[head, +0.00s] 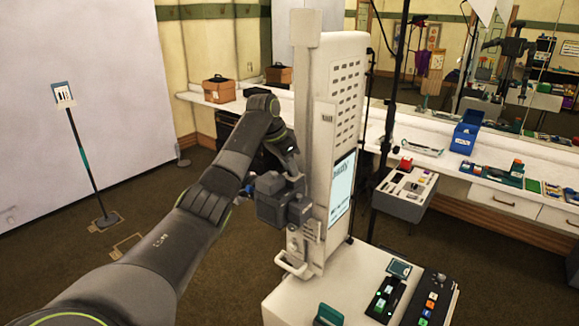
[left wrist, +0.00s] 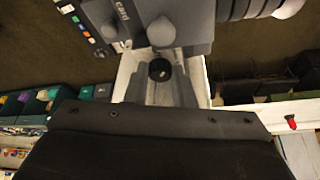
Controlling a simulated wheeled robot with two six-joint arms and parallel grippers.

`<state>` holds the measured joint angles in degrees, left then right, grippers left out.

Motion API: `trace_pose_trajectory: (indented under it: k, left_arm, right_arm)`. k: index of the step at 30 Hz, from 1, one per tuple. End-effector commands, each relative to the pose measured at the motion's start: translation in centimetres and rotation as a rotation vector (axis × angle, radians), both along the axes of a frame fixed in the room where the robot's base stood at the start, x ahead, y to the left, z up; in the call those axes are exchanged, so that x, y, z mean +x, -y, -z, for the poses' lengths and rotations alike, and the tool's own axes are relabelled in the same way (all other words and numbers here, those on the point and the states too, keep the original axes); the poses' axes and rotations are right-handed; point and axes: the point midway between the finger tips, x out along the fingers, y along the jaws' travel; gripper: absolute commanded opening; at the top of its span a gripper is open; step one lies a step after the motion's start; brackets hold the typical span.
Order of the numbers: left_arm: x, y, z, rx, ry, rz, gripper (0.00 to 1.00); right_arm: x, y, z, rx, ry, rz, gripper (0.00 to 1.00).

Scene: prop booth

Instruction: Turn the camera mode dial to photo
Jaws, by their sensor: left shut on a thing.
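The grey camera (left wrist: 180,22) fills the top of the left wrist view, with its lens barrel (left wrist: 245,8) at the right and small coloured buttons at the left. The black mode dial (left wrist: 160,70) sits below a rounded grey knob (left wrist: 162,31). My left gripper (left wrist: 160,84) has its two grey fingers on either side of the dial and is shut on it. I cannot read the dial's setting. In the head view my left gripper (head: 294,182) is at the side of the white booth tower (head: 335,110); its fingertips and the dial are hidden there. My right gripper is not seen.
A white cabinet top (head: 340,292) with a black button panel (head: 432,298) stands at the tower's foot. A white counter (head: 500,150) with a blue bin (head: 467,132) runs along the mirrored wall. A sign stand (head: 85,155) is at the left; open carpet lies between.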

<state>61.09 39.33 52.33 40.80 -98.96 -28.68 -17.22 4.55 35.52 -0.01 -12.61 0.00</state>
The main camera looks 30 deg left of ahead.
Motion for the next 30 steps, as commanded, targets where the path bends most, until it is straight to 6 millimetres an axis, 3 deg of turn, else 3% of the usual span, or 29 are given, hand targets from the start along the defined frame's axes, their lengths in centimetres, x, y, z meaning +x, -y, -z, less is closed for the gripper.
trace_pose_trajectory:
  k: [13,30]
  left_arm:
    - [0.15,-0.21,0.01,-0.001,0.0,0.271,0.0]
    - [0.17,-0.22,0.07,0.0,-0.001,0.33,0.0]
  right_arm:
    - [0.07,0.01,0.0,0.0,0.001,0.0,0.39]
    - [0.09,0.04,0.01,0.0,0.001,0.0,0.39]
